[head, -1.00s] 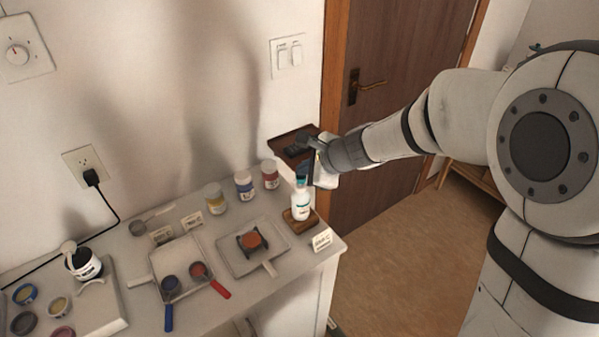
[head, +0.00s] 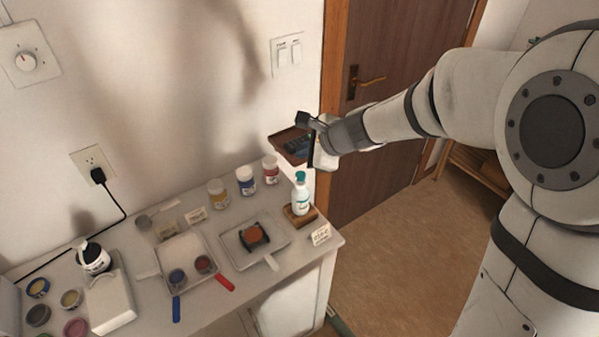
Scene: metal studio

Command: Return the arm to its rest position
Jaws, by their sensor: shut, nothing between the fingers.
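My gripper (head: 306,122) is at the end of my arm, which reaches in from the right. It is shut and empty, in the air above the right end of the counter. It points left toward the wall, partly in front of a dark tray (head: 284,140). A white bottle with a green top (head: 301,194) stands upright below it on a small wooden stand (head: 300,218). The gripper is apart from the bottle.
Several jars, including a red-labelled jar (head: 271,169), line the counter's back. Trays with scoops and a burner-like dish (head: 253,236) fill the counter (head: 215,322). A wooden door (head: 400,60) stands behind my arm. Floor (head: 400,250) to the right is clear.

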